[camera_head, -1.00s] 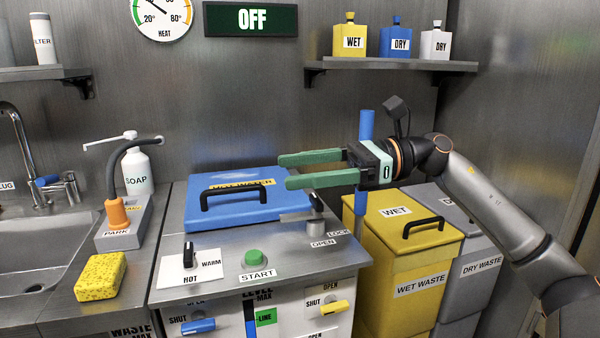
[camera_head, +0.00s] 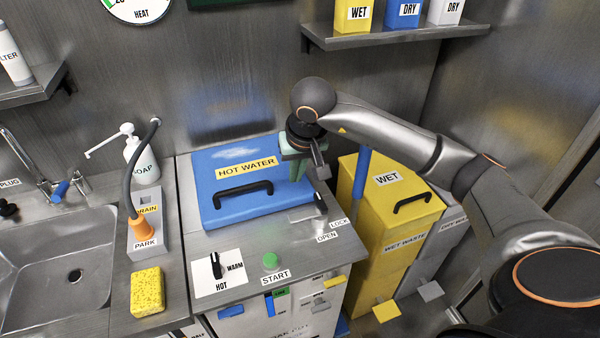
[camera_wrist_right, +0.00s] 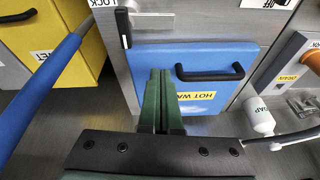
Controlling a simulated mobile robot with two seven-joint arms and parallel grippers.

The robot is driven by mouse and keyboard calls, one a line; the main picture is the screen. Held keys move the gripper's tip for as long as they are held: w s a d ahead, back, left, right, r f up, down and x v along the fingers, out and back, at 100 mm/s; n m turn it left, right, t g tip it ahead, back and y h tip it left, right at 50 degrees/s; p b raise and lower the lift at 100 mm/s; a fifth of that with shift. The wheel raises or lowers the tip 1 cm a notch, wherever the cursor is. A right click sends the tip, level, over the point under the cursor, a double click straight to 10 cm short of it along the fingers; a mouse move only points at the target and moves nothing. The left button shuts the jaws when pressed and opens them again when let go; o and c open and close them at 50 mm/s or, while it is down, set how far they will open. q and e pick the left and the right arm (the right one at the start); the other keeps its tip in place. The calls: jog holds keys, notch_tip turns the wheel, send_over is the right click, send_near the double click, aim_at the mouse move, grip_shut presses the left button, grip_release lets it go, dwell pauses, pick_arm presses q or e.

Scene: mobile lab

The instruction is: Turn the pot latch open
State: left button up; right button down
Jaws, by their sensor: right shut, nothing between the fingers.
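The pot has a blue lid (camera_head: 225,205) with a black handle and a HOT WATER label. The latch (camera_head: 319,203) stands at the lid's front right corner, with a black-tipped lever and a flat metal arm reaching left over the lid's edge. LOCK and OPEN labels lie beside it. The latch also shows in the right wrist view (camera_wrist_right: 124,27). My right gripper (camera_head: 297,177) points down over the right part of the lid, behind the latch and apart from it. Its green fingers (camera_wrist_right: 161,75) are shut and empty. My left gripper is not in view.
A yellow WET waste bin (camera_head: 352,190) and a blue post (camera_head: 361,172) stand right of the counter. The green START button (camera_head: 270,260) and WARM/HOT knob (camera_head: 216,265) are in front. A shelf (camera_head: 400,37) with bottles hangs above.

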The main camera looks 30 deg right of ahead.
aim_at(299, 213)
jog(key=shift+h, duration=0.3)
jog(key=x, duration=0.9)
jog(key=shift+w+d+f, duration=0.1)
jog(key=shift+w+d, duration=0.1)
jog(key=shift+w, duration=0.05)
jog(key=s, duration=0.1)
jog(key=s+a+p, duration=0.1)
jog(key=shift+s, duration=0.8)
jog(key=shift+s+a+f+n, duration=0.1)
jog(key=shift+s+a+n, duration=0.15)
jog(key=shift+n, duration=0.35)
jog(key=shift+s+a, duration=0.1)
jog(key=shift+s, duration=0.25)
